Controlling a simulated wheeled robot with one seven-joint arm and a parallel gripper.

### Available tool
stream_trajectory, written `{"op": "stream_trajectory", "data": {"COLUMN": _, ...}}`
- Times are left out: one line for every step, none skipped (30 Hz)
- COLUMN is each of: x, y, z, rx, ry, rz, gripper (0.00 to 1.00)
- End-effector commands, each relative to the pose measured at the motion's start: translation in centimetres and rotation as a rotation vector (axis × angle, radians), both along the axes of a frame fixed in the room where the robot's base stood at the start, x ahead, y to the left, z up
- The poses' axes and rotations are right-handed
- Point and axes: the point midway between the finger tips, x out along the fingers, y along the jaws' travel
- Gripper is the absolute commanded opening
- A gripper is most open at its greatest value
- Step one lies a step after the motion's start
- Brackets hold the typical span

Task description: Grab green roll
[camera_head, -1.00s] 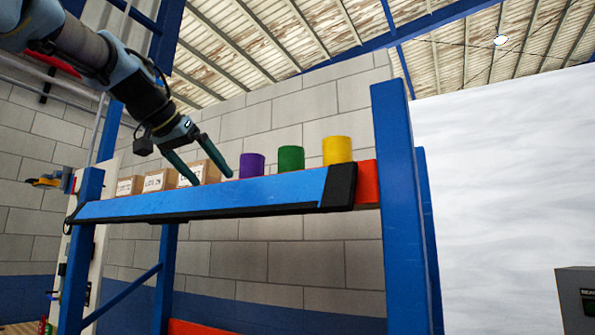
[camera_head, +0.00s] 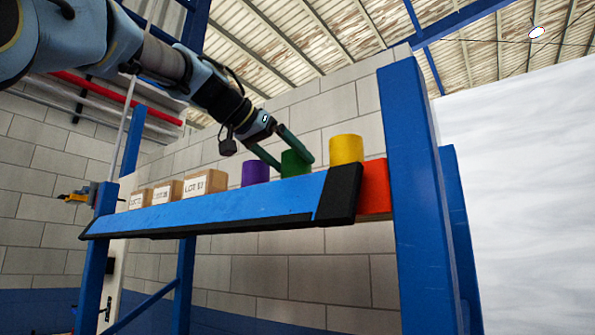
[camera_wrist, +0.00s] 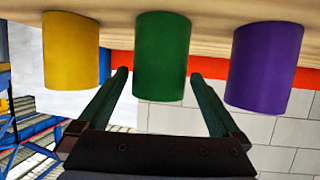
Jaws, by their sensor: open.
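The green roll (camera_head: 296,163) stands upright on the shelf between the purple roll (camera_head: 255,173) and the yellow roll (camera_head: 346,150). My gripper (camera_head: 292,163) is open, with its fingers at the green roll in the head view and partly in front of it. In the wrist view, the green roll (camera_wrist: 162,58) is in line with the gap between the fingertips (camera_wrist: 159,75). One finger is on each side of its lower part in the picture. The yellow roll (camera_wrist: 71,50) and purple roll (camera_wrist: 264,66) lie outside the fingers. I cannot tell whether the fingers touch the green roll.
The shelf has a blue front beam (camera_head: 220,205) with a black edge. Several cardboard boxes (camera_head: 205,182) stand at its left. A blue upright post (camera_head: 415,190) and a red part (camera_head: 375,187) are at its right end. A block wall is behind.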

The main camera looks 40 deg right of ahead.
Motion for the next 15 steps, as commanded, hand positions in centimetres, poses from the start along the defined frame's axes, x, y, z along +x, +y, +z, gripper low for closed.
{"op": "stream_trajectory", "data": {"x": 0.0, "y": -0.2, "z": -0.1, "rx": 0.001, "ry": 0.0, "rz": -0.001, "gripper": 1.0}}
{"op": "stream_trajectory", "data": {"x": 0.0, "y": -0.4, "z": -0.1, "rx": 0.001, "ry": 0.0, "rz": -0.001, "gripper": 1.0}}
{"op": "stream_trajectory", "data": {"x": 0.0, "y": -0.7, "z": -0.2, "rx": 0.001, "ry": 0.0, "rz": -0.001, "gripper": 1.0}}
{"op": "stream_trajectory", "data": {"x": 0.1, "y": -1.0, "z": -0.3, "rx": 0.001, "ry": 0.0, "rz": -0.001, "gripper": 1.0}}
{"op": "stream_trajectory", "data": {"x": 0.1, "y": -1.3, "z": -0.5, "rx": 0.002, "ry": 0.001, "rz": -0.002, "gripper": 1.0}}
{"op": "stream_trajectory", "data": {"x": 0.1, "y": -1.9, "z": -0.8, "rx": 0.003, "ry": 0.002, "rz": -0.002, "gripper": 1.0}}
{"op": "stream_trajectory", "data": {"x": 0.1, "y": -2.3, "z": -0.9, "rx": 0.004, "ry": 0.003, "rz": -0.002, "gripper": 1.0}}
{"op": "stream_trajectory", "data": {"x": 0.2, "y": -2.7, "z": -1.2, "rx": 0.004, "ry": 0.003, "rz": -0.002, "gripper": 1.0}}
{"op": "stream_trajectory", "data": {"x": 0.2, "y": -3.2, "z": -1.5, "rx": 0.004, "ry": 0.003, "rz": -0.002, "gripper": 1.0}}
{"op": "stream_trajectory", "data": {"x": 0.3, "y": -3.6, "z": -1.7, "rx": 0.002, "ry": 0.002, "rz": -0.001, "gripper": 1.0}}
{"op": "stream_trajectory", "data": {"x": 0.3, "y": -4.0, "z": -1.8, "rx": 0.001, "ry": 0.001, "rz": -0.002, "gripper": 1.0}}
{"op": "stream_trajectory", "data": {"x": 0.4, "y": -4.3, "z": -2.0, "rx": 0.002, "ry": 0.001, "rz": -0.002, "gripper": 1.0}}
{"op": "stream_trajectory", "data": {"x": 0.4, "y": -4.5, "z": -2.2, "rx": 0.002, "ry": 0.001, "rz": -0.002, "gripper": 1.0}}
{"op": "stream_trajectory", "data": {"x": 0.4, "y": -4.7, "z": -2.3, "rx": 0.001, "ry": 0.001, "rz": -0.001, "gripper": 1.0}}
{"op": "stream_trajectory", "data": {"x": 0.5, "y": -4.8, "z": -2.4, "rx": 0.001, "ry": 0.001, "rz": -0.001, "gripper": 1.0}}
